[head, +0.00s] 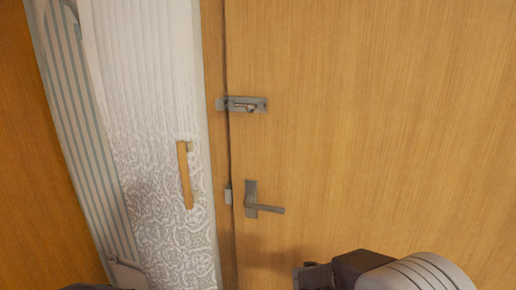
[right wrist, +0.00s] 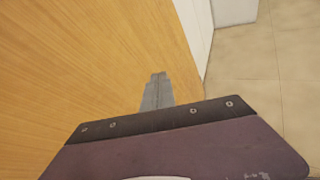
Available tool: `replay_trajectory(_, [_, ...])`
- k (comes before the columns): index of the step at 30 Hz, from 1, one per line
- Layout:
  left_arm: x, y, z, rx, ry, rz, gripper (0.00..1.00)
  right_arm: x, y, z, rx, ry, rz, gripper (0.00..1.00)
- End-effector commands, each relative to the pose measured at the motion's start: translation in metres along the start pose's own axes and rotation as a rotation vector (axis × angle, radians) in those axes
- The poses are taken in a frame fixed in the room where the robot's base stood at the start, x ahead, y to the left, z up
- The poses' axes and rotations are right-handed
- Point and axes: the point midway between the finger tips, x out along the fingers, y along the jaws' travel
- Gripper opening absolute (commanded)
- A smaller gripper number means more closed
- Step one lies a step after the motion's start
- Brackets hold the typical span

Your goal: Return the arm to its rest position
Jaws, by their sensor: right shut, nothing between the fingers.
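My right gripper (head: 310,275) comes in at the bottom right of the head view, in front of the wooden door (head: 380,120) and below its handle. In the right wrist view its two grey fingers (right wrist: 156,88) are together and hold nothing. The fingers point along the wood surface, and I cannot tell whether they touch it.
The door carries a metal lever handle (head: 264,208) and a sliding bolt (head: 243,104) above it. Tiled floor (right wrist: 280,80) shows at the right of the wrist view.

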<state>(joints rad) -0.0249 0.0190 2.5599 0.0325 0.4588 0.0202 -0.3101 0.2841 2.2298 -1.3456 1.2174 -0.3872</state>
Motion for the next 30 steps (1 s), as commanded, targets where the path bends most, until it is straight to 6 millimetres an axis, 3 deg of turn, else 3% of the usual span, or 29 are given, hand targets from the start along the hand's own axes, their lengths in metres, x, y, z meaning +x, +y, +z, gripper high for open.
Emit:
replay_trajectory(1, [0.0, 0.0, 0.0, 0.0, 0.0, 0.0, 0.38, 0.011, -0.043, -0.004, 0.113, 0.08, -0.143, 0.0])
replay_trajectory(3, [0.0, 0.0, 0.0, 0.0, 0.0, 0.0, 0.38, 0.009, -0.1, -0.026, 0.315, 0.217, -0.358, 0.0])
replay_trajectory(6, [0.0, 0.0, 0.0, 0.0, 0.0, 0.0, 0.38, -0.018, -0.148, -0.069, 0.631, 0.387, -0.617, 0.0])
replay_trajectory(8, [0.0, 0.0, 0.0, 0.0, 0.0, 0.0, 0.38, -0.037, -0.159, -0.092, 0.806, 0.464, -0.738, 0.0])
replay_trajectory(11, [0.0, 0.0, 0.0, 0.0, 0.0, 0.0, 0.38, -0.068, -0.159, -0.125, 1.065, 0.563, -0.901, 0.0])
replay_trajectory(14, [0.0, 0.0, 0.0, 0.0, 0.0, 0.0, 0.38, -0.092, -0.146, -0.153, 1.316, 0.623, -1.048, 0.0])
replay_trajectory(16, [0.0, 0.0, 0.0, 0.0, 0.0, 0.0, 0.38, -0.096, -0.118, -0.162, 1.549, 0.656, -1.105, 0.0])
replay_trajectory(18, [-0.046, 0.001, -0.004, 0.0, -0.001, 0.0, 0.38, -0.115, -0.109, -0.121, 1.521, 0.651, -1.101, 0.0])
replay_trajectory(21, [-0.078, 0.002, -0.008, 0.0, 0.001, 0.0, 0.38, -0.128, -0.101, -0.093, 1.517, 0.652, -1.099, 0.0])
replay_trajectory(27, [-0.124, 0.002, -0.013, 0.0, 0.0, 0.0, 0.38, -0.147, -0.089, -0.052, 1.514, 0.652, -1.098, 0.0])
replay_trajectory(30, [-0.13, 0.003, -0.013, 0.0, 0.0, 0.0, 0.38, -0.149, -0.088, -0.047, 1.513, 0.652, -1.098, 0.0])
